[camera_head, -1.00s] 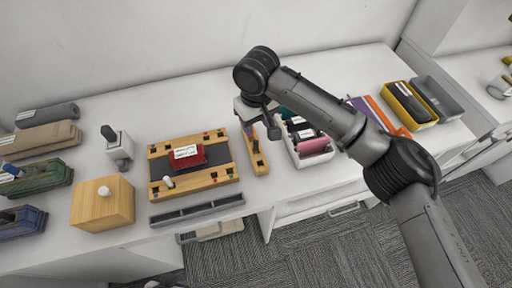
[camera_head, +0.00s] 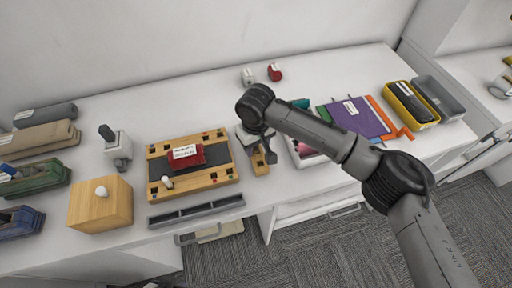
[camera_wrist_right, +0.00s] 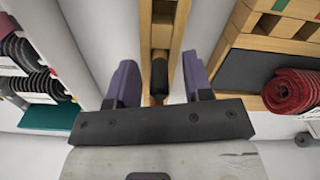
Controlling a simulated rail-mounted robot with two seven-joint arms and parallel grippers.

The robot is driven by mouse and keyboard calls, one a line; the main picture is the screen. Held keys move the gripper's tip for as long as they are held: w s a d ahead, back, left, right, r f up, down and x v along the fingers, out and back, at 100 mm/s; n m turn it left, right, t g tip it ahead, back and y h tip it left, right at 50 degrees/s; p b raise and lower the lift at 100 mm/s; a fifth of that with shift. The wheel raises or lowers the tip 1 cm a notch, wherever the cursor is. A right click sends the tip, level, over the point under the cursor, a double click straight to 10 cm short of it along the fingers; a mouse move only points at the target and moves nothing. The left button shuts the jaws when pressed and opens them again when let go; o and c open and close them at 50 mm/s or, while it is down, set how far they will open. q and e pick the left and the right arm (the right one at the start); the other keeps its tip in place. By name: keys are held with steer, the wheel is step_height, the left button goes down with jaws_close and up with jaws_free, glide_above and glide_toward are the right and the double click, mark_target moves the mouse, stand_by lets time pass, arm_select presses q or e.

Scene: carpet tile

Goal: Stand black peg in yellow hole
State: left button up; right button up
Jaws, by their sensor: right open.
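The black peg (camera_wrist_right: 159,76) lies in a narrow wooden holder (camera_wrist_right: 162,35) in the right wrist view. My right gripper (camera_wrist_right: 160,80) is open, its two purple-padded fingers on either side of the peg with gaps. In the head view this gripper (camera_head: 257,146) is low over the holder (camera_head: 260,168), and the peg is not clear there. The wooden board (camera_head: 222,179) with a dark middle strip is left of the holder. Small coloured marks sit near its ends; I cannot tell which hole is yellow. My left gripper is not in view.
A red rolled cloth (camera_head: 186,155) lies on the board, and a pale peg (camera_head: 167,182) stands near its front-left corner. A grey tray (camera_head: 196,211) lies in front. A white bin (camera_head: 303,156) is close on the holder's right. The table behind is mostly clear.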

steer(key=shift+c, duration=0.2)
jaws_close()
stand_by(0.3)
steer(key=shift+r, duration=0.1)
